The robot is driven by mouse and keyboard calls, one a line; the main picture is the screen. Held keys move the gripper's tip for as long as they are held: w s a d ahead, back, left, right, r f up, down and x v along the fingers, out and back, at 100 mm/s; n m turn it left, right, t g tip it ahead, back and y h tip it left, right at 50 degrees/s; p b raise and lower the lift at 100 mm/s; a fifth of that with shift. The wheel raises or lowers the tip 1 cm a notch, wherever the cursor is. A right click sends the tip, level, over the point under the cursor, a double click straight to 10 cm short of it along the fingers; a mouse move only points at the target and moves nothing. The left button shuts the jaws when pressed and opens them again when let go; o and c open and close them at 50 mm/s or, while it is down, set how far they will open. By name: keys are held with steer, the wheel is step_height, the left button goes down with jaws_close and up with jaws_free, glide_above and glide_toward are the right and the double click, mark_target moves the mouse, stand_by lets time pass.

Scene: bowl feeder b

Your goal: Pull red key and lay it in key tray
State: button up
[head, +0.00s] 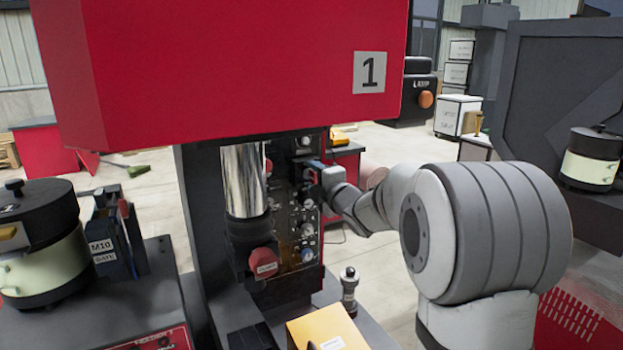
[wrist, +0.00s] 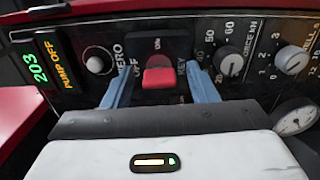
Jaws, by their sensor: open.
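The red key (wrist: 158,78) sits in a dark switch block on the control panel, with "OFF" and "KEY" lettering beside it. My gripper (wrist: 158,70) is open, with one blue finger on each side of the key and a gap visible on both sides. In the head view my gripper (head: 316,168) is up against the panel of the red press, and the key is hidden there. I cannot make out a thing clearly marked as the key tray. A yellow box (head: 318,328) with an unreadable white label is at the bottom edge.
The panel has a white button (wrist: 97,62), a force knob (wrist: 229,62), another knob (wrist: 291,60) and a gauge (wrist: 294,117) close around my gripper. A steel ram (head: 243,182) stands left of the panel. A small black-and-silver post (head: 349,288) stands near the yellow box.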

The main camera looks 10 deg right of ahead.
steer(key=shift+c, duration=0.2)
jaws_close()
stand_by(0.3)
steer(key=shift+s, duration=0.15)
steer(key=shift+b+v, duration=1.3)
steer(key=shift+v, duration=1.6)
